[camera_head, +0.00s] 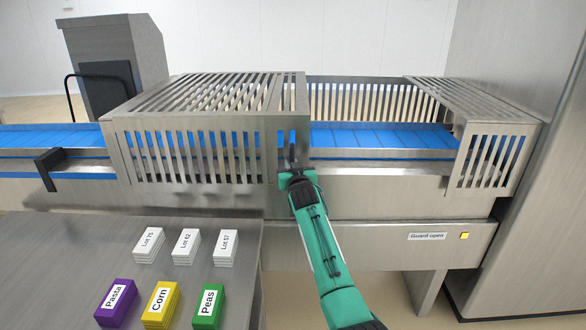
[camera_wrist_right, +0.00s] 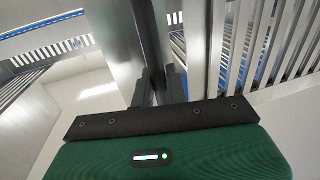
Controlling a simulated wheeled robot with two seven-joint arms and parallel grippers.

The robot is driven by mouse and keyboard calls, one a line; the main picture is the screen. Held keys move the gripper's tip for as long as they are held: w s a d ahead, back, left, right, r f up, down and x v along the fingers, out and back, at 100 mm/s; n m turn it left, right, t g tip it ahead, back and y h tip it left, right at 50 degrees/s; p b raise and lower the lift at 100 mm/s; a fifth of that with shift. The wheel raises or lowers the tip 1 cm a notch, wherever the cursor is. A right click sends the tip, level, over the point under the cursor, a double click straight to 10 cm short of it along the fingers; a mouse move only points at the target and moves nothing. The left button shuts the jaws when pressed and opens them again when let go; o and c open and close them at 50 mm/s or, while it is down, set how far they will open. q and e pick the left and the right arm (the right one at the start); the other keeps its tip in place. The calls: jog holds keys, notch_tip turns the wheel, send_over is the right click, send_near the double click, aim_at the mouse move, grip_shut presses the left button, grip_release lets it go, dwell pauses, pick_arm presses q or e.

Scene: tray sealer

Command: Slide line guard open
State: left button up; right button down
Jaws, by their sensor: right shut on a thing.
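The line guard (camera_head: 210,122) is a slatted steel cover over the blue conveyor, at the left-centre of the head view. To its right, a stretch of blue belt (camera_head: 375,137) shows uncovered from the front. My right gripper (camera_head: 292,166) is at the guard's front right edge. In the right wrist view its fingers (camera_wrist_right: 158,88) are shut on an upright metal bar (camera_wrist_right: 147,45) at that edge; the fingers hide part of the bar. My left gripper is in neither view.
A fixed slatted cover (camera_head: 490,150) stands at the right end of the gap. A "Guard open" label (camera_head: 427,236) sits beside a yellow button or lamp (camera_head: 464,236). At the front left, a steel table (camera_head: 60,250) holds white lot stacks (camera_head: 186,246) and purple, yellow and green blocks (camera_head: 161,305).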

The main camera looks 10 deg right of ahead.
jog(key=c, duration=1.5)
grip_release()
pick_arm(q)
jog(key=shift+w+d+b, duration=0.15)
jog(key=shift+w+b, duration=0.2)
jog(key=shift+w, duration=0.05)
pick_arm(e)
jog(key=s, duration=1.3)
jog(key=shift+s+a, duration=0.3)
jog(key=shift+s, duration=0.1)
